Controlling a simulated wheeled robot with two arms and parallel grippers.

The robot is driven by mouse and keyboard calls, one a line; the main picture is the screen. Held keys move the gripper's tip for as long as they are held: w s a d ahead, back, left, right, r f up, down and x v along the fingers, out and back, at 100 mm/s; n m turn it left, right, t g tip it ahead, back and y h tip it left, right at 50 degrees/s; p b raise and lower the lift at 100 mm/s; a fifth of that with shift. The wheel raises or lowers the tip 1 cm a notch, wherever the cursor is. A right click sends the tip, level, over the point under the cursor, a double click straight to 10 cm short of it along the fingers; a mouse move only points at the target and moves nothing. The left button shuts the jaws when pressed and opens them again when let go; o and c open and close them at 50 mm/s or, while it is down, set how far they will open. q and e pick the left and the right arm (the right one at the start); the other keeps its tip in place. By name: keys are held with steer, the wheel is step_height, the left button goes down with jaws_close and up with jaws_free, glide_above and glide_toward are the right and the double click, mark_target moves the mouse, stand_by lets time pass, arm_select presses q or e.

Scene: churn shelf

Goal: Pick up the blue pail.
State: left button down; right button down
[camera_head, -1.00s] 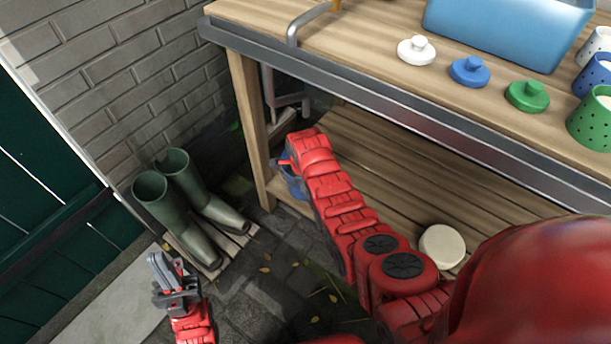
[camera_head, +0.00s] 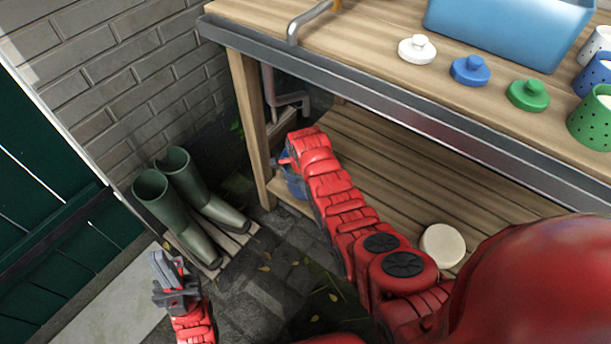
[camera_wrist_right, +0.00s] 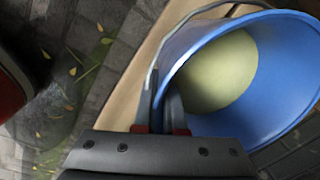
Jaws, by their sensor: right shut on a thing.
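The blue pail (camera_head: 296,187) is by the front left leg of the bench, at the lower shelf's left end, mostly hidden by my right arm. In the right wrist view the pail (camera_wrist_right: 285,85) shows large, its mouth facing the camera, with a pale round area inside and a thin wire handle along its rim. My right gripper (camera_wrist_right: 160,110) is shut on the pail at its rim, one finger outside the wall and one inside. Whether the pail touches anything below is hidden. My left gripper (camera_head: 172,280) is away from the pail at lower left; its jaw gap is unclear.
The workbench (camera_head: 400,120) stands above, with a blue tub (camera_head: 505,30) and several lids and pots on top. Its lower shelf (camera_head: 400,190) carries a cream round object (camera_head: 442,246). Green boots (camera_head: 190,210) stand left, near the brick wall. Paving between is open.

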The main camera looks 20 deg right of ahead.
steer(key=shift+r+p, duration=0.3)
steer(key=shift+r, duration=0.15)
step_height(320, 180, up, 3)
steer(key=shift+r+p, duration=0.1)
steer(key=shift+p, duration=0.7)
steer(key=s+a+r+p, duration=0.1)
steer(key=s+a+p, duration=0.3)
steer(key=s, duration=1.1)
steer(key=shift+s, duration=0.2)
